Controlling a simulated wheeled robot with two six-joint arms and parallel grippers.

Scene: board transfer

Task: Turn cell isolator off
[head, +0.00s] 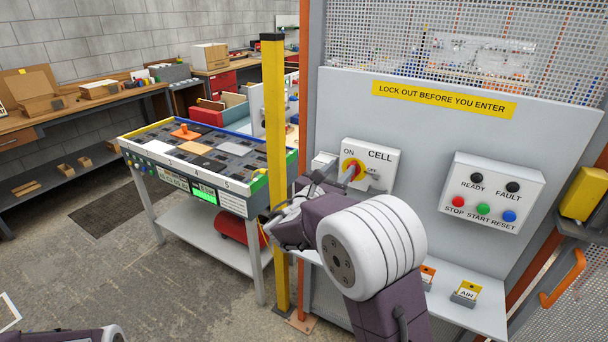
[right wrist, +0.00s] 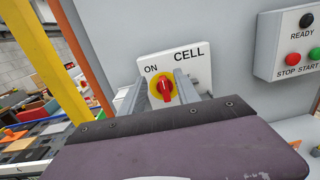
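The cell isolator is a white box (head: 381,155) labelled CELL on the grey panel, with a red handle (head: 351,165) on a yellow disc. In the right wrist view the red handle (right wrist: 165,89) stands near upright, its upper end towards the ON mark. My right gripper (head: 346,175) is in front of the handle. In the wrist view its two fingers (right wrist: 157,90) are apart, one on each side of the handle; contact cannot be told. My left gripper is out of view; only part of that arm shows.
A button box (head: 492,192) with READY, FAULT, STOP, START and RESET is right of the isolator. A yellow post (head: 275,130) stands left of the panel. Tags, one marked AIR (head: 466,292), sit on a ledge below. A board table (head: 240,205) stands left.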

